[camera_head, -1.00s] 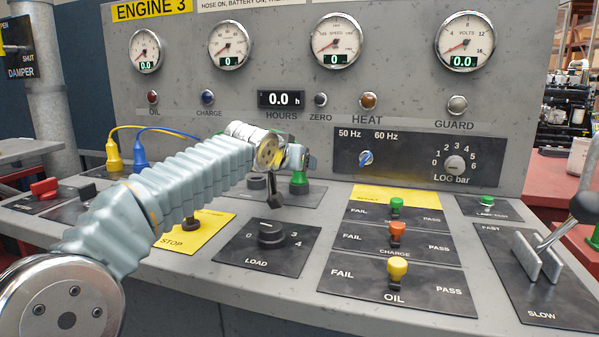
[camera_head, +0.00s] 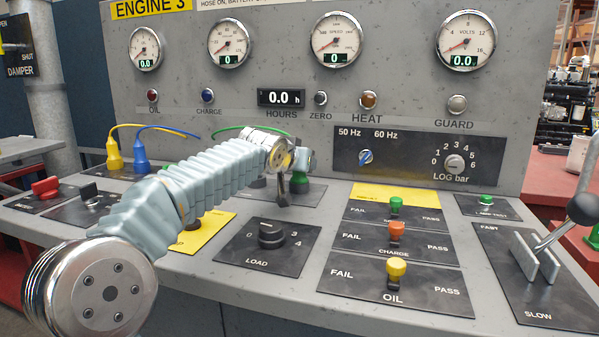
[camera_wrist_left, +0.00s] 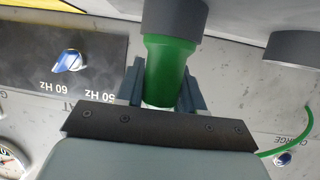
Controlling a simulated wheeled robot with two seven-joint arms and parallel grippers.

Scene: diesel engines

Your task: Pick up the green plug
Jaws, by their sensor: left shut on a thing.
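The green plug (camera_wrist_left: 168,75) stands between the two fingers of my left gripper (camera_wrist_left: 165,85) in the left wrist view, and the gripper is shut on it. That view is upside down. The plug's other end meets a dark grey round socket (camera_wrist_left: 175,17); I cannot tell whether it is still seated in it. In the head view my left gripper (camera_head: 300,160) is over the back of the panel, hiding most of the plug, above a dark socket (camera_head: 299,187). A green cable (camera_head: 236,127) arcs behind my arm. My right gripper is not in view.
A second dark socket (camera_wrist_left: 293,45) is beside the plug's socket. A yellow plug (camera_head: 114,155) and a blue plug (camera_head: 141,155) stand at the left. The LOAD knob (camera_head: 271,235) and green, orange and yellow (camera_head: 396,270) switches are in front. The gauge panel rises close behind.

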